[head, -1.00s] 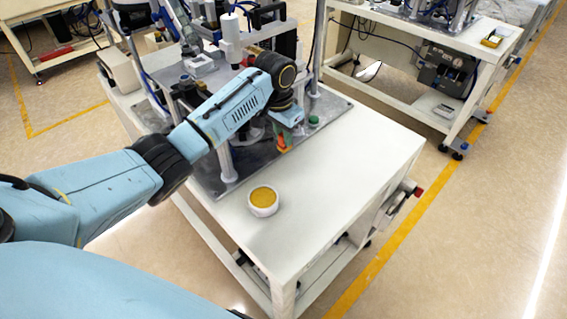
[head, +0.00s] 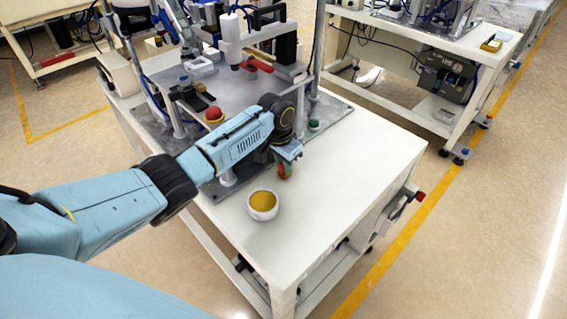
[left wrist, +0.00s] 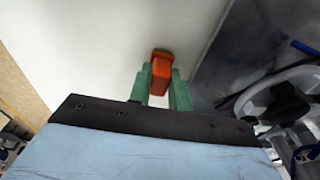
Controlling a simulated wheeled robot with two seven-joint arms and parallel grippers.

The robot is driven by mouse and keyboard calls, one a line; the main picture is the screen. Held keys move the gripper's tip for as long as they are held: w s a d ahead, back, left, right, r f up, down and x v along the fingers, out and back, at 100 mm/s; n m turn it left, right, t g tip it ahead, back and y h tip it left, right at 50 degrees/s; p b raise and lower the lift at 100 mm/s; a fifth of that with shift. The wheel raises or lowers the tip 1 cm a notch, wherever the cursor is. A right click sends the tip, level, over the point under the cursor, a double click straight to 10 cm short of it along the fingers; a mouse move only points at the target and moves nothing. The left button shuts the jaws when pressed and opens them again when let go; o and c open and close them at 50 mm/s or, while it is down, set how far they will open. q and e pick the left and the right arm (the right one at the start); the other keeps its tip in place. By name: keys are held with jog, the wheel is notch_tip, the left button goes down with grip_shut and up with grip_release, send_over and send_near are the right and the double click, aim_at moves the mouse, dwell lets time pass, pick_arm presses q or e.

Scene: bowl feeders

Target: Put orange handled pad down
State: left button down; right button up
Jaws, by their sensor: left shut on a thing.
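The orange handled pad (left wrist: 161,69) is between the green fingers of my left gripper (left wrist: 160,84) in the left wrist view. The gripper is shut on its orange handle, and the white table top lies beyond it. In the head view my left gripper (head: 284,172) points down over the table, near the edge of the metal plate and just behind the bowl. Only a small bit of orange shows between its fingers there. I cannot tell whether the pad touches the table. My right gripper is not in view.
A white bowl with yellow-brown content (head: 262,206) stands on the white table (head: 340,165), close in front of the gripper. The metal plate (head: 335,112) carries a red button (head: 213,114), a green button (head: 314,124) and the machine. The table's right part is clear.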

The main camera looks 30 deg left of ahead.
pick_arm(q)
jog(key=c, duration=1.3)
grip_release()
jog(key=shift+f, duration=0.1)
notch_tip(320, 180, up, 12)
jog(key=s+p, duration=0.1)
jog(key=p, duration=0.1)
jog(key=shift+s+a, duration=0.2)
jog(key=shift+a, duration=0.05)
